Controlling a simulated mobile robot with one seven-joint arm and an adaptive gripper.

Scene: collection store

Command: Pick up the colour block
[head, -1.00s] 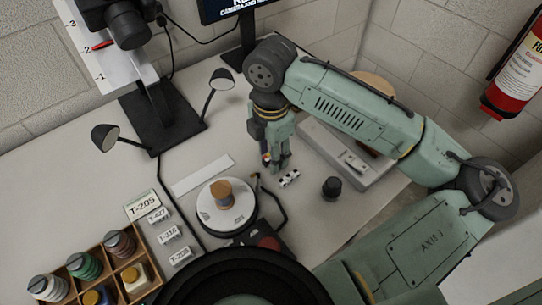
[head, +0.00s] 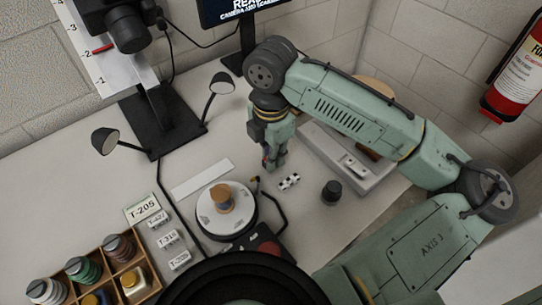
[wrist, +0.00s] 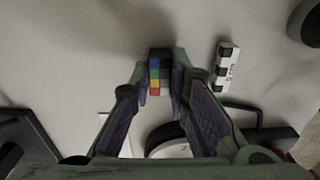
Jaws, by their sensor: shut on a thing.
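The colour block (wrist: 160,72) is a small dark-topped block with a grid of coloured squares. In the wrist view it sits between the tips of my gripper (wrist: 161,84), whose two fingers press on its left and right sides. In the head view my gripper (head: 273,163) points down over the table, behind the turntable. Only a small bit of the block shows there beside the fingers. I cannot tell whether the block touches the table.
A black-and-white scale bar (head: 289,182) lies right of my gripper. The white turntable (head: 209,213) bears a wooden spool (head: 221,197). A dark knob-like object (head: 331,190) and a grey flat device (head: 340,160) stand to the right. A lamp (head: 221,84) stands behind left.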

